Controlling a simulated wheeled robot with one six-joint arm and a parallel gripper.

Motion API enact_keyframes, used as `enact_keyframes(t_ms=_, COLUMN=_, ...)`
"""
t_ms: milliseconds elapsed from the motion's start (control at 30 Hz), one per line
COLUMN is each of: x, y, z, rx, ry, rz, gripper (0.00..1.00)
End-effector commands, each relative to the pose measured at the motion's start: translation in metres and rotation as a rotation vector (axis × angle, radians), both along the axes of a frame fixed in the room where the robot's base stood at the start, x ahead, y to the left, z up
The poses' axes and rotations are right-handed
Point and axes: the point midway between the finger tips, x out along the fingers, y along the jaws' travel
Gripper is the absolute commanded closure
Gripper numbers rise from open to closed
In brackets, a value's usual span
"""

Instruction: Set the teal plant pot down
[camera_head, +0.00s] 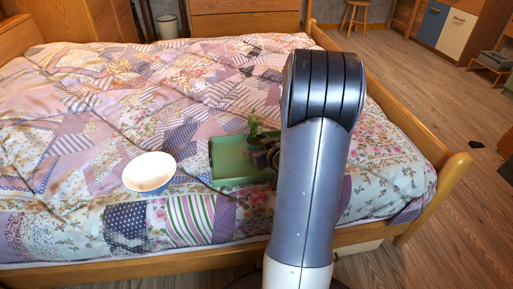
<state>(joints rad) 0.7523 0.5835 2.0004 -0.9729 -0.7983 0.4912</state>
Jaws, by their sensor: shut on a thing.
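The teal plant pot (257,156) looks dark and holds a small green plant. It is upright over the right part of a green tray (223,174) on the bed. My gripper (270,157) is at the pot's right side and is shut on it. My arm hides most of the gripper and the tray's right end. I cannot tell whether the pot's base touches the tray.
A bowl (149,171), white inside and blue outside, stands on the patchwork bedcover (120,90) left of the tray. The wooden bed frame (445,185) edges the bed at right and front. The tray's left part is bare.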

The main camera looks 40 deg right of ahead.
Motion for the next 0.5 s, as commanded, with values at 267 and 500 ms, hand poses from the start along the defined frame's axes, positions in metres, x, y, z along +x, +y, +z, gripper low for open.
enact_keyframes(t_ms=267, x=-0.001, y=0.001, z=-0.013, rx=0.002, ry=0.009, rz=0.001, gripper=0.72)
enact_keyframes(t_ms=500, x=-0.002, y=0.002, z=-0.017, rx=0.001, ry=0.016, rz=0.003, gripper=0.23)
